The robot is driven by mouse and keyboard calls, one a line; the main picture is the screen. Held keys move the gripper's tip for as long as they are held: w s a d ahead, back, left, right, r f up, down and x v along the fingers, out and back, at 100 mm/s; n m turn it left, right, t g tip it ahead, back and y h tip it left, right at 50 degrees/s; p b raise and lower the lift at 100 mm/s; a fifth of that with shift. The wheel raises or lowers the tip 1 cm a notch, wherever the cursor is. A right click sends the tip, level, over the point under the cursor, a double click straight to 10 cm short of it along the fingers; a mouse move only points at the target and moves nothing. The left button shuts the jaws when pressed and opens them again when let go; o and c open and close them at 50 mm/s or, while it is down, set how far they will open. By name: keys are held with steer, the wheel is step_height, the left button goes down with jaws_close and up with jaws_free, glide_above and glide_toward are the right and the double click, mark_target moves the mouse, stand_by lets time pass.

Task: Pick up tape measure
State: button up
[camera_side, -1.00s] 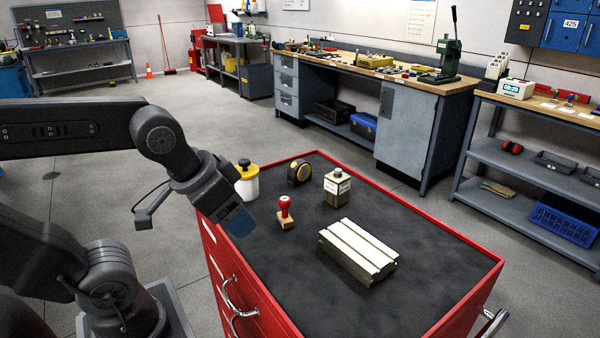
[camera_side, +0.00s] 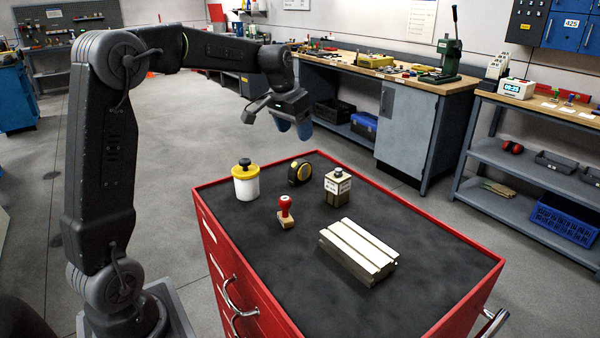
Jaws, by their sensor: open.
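The tape measure (camera_side: 299,172) is black and yellow and stands near the far left edge of the dark top of the red tool cart. My gripper (camera_side: 293,129) is raised above the cart's far edge, pointing down. In the picture it is above the tape measure, clearly apart from it. Its bluish fingers are open with nothing between them.
On the cart top (camera_side: 425,255), a white jar with yellow lid (camera_side: 246,183) stands left of the tape measure. A red-handled stamp (camera_side: 286,212) and a slotted metal block (camera_side: 357,251) are nearer. The cart's right side is bare.

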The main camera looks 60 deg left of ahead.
glide_toward(300, 160)
steer(key=x, duration=1.2)
steer(key=shift+f, duration=0.3)
steer(key=c, duration=1.2)
